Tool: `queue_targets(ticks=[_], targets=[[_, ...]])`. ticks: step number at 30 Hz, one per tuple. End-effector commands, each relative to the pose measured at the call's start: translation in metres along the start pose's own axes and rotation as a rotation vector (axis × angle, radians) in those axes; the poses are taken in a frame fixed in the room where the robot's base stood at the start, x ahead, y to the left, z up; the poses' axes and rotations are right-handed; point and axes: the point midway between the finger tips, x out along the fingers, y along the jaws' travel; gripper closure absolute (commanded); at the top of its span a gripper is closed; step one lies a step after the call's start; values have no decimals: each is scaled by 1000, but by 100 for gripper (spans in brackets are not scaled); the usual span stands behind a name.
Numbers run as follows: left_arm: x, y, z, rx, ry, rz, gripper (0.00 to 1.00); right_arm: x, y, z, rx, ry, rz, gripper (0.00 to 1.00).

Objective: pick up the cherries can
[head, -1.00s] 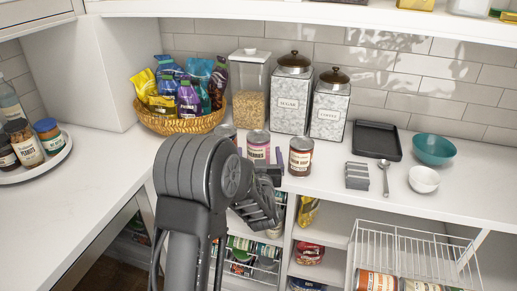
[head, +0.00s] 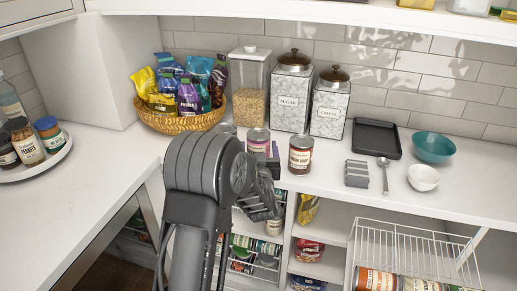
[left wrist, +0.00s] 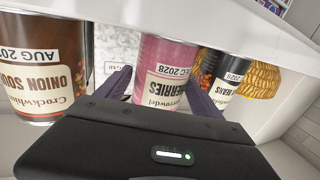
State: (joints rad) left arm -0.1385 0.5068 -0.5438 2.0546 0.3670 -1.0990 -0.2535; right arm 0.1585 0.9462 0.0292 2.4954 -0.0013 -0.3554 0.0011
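The cherries can (head: 258,141), with a pink label and a metal lid, stands upright on the white counter. Its lower part is hidden behind my left gripper (head: 265,163) in the head view. In the left wrist view, the cherries can (left wrist: 165,72) stands between the two purple-grey fingers of my left gripper (left wrist: 160,88), its label reading "...ERRIES". The fingers are spread, one on each side of the can. A small gap shows at the left finger; contact at the right finger cannot be told. My right gripper is not in view.
An onion soup can (head: 301,155) stands just right, and a beans can (left wrist: 228,72) stands close on the other side. Sugar (head: 291,95) and coffee (head: 329,105) canisters and a snack basket (head: 182,123) stand behind.

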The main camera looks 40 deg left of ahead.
Motion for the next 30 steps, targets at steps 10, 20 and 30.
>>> queue_targets(ticks=[10, 20, 30], targets=[[0, 0, 0, 0, 0, 0, 53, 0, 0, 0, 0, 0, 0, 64], [0, 0, 0, 0, 0, 0, 80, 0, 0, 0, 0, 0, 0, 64], [0, 0, -2, -1, 4, 0, 97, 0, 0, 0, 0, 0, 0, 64]])
